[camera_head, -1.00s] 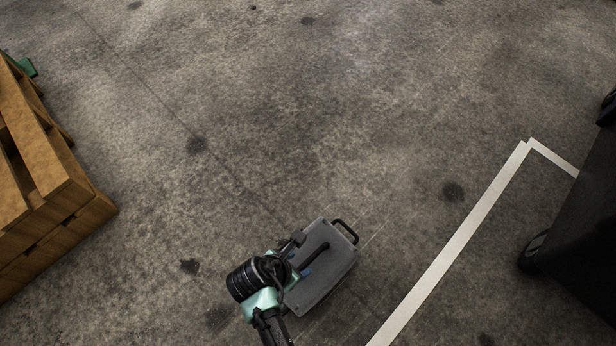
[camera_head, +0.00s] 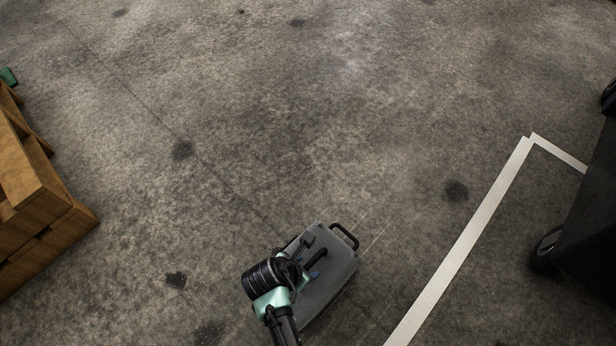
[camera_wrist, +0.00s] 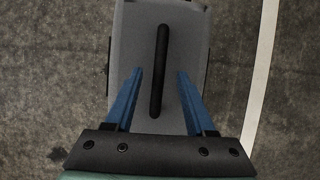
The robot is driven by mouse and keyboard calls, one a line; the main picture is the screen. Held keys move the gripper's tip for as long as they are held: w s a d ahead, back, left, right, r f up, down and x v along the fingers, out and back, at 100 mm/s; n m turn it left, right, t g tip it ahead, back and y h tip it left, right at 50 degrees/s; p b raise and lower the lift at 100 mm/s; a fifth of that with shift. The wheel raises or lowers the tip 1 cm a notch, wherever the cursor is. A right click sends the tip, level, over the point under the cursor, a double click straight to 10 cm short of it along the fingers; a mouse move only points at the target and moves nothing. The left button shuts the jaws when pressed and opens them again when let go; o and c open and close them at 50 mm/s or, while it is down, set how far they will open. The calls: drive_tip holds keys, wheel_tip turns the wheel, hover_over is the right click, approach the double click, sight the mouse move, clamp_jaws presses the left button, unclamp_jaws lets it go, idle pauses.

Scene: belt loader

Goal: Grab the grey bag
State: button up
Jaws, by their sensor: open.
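The grey bag (camera_head: 333,265) lies flat on the floor at the bottom centre of the head view, with a dark loop handle at its far end and a black bar handle on its upper face. In the wrist view the bag (camera_wrist: 188,32) fills the middle, and its black bar handle (camera_wrist: 159,70) runs lengthwise. My gripper (camera_wrist: 160,75) is open, its two blue fingers on either side of the bar handle with gaps to it. In the head view my gripper (camera_head: 314,262) is over the bag, partly hidden by my wrist. I cannot tell its height above the bag.
A wooden pallet stack (camera_head: 40,190) stands at the left edge. A white floor line (camera_head: 470,235) runs right of the bag. A dark wheeled thing (camera_head: 585,225) stands at the right edge. The concrete floor beyond the bag is clear.

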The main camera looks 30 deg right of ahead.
sight(307, 266)
drive_tip(key=shift+b+x, duration=0.95)
drive_tip(key=shift+x, duration=0.6)
drive_tip(key=shift+w, duration=0.1)
drive_tip(key=shift+f, duration=0.25)
clamp_jaws()
idle(0.5)
drive_tip(key=shift+w+r, duration=0.1)
drive_tip(key=shift+r, duration=0.05)
